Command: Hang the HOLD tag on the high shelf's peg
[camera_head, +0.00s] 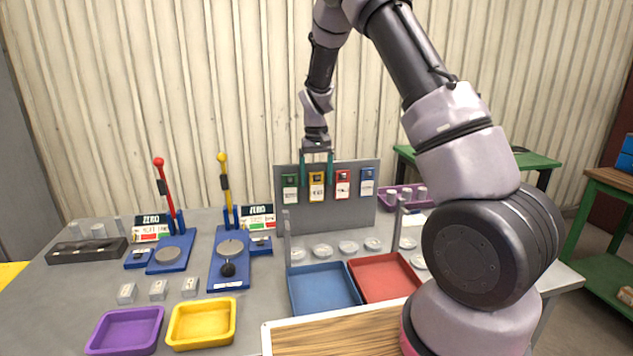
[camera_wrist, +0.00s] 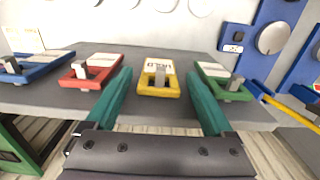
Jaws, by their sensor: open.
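The yellow HOLD tag (camera_head: 316,190) hangs on an upright grey board (camera_head: 340,219), between a green tag (camera_head: 290,190) and a red tag (camera_head: 342,188). In the wrist view the HOLD tag (camera_wrist: 158,66) shows its lettering and a small peg through its yellow end. My gripper (camera_head: 316,171) is open at the top of the board. Its teal fingers (camera_wrist: 160,92) stand to either side of the HOLD tag, apart from it, with nothing between them but the tag. I cannot make out the high shelf's peg in either view.
A blue tag (camera_head: 367,187) hangs farther right on the board. Blue tray (camera_head: 325,306) and red tray (camera_head: 384,293) lie in front, with two grey posts near them. Two blue presses with red (camera_head: 163,185) and yellow (camera_head: 225,180) levers stand left. A purple bin (camera_head: 408,203) is behind right.

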